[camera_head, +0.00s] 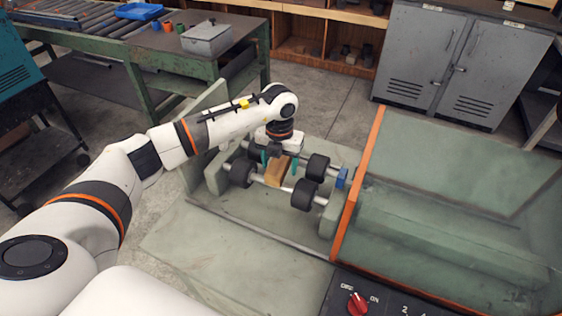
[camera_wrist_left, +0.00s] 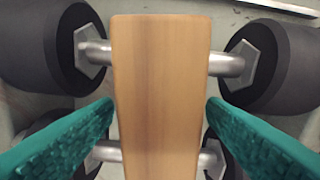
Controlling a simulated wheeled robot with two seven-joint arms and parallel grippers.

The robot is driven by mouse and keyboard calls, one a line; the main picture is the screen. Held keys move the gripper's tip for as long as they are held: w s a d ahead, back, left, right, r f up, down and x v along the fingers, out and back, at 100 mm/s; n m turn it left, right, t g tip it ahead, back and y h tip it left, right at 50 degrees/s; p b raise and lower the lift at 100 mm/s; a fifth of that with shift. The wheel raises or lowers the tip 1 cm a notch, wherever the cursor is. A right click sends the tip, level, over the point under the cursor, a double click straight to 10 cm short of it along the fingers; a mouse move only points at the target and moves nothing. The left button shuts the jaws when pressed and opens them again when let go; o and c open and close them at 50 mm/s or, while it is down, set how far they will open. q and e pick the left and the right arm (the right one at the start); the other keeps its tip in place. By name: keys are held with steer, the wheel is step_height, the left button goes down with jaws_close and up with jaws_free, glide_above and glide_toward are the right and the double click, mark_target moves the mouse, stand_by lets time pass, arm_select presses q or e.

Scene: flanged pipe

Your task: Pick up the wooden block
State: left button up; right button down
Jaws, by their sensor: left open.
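The wooden block (camera_head: 277,172) lies across two metal shafts between black rollers on the green machine bed. In the left wrist view the block (camera_wrist_left: 160,90) is a long tan piece that fills the middle of the picture. My left gripper (camera_head: 280,168) is open over the block, with its teal fingers on either side of it. In the left wrist view its fingers show left and right of the block, with small gaps to the wood. The block's lower end is cut off by that view's edge. My right gripper is not in view.
Black rollers (camera_head: 305,194) stand close on both sides of the block. A blue piece (camera_head: 342,178) sits at the shaft's right end. An orange-edged green housing (camera_head: 450,210) stands to the right, and a control panel with a red knob (camera_head: 357,303) in front.

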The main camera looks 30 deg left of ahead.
arm_select(q)
steer(key=c, duration=1.1)
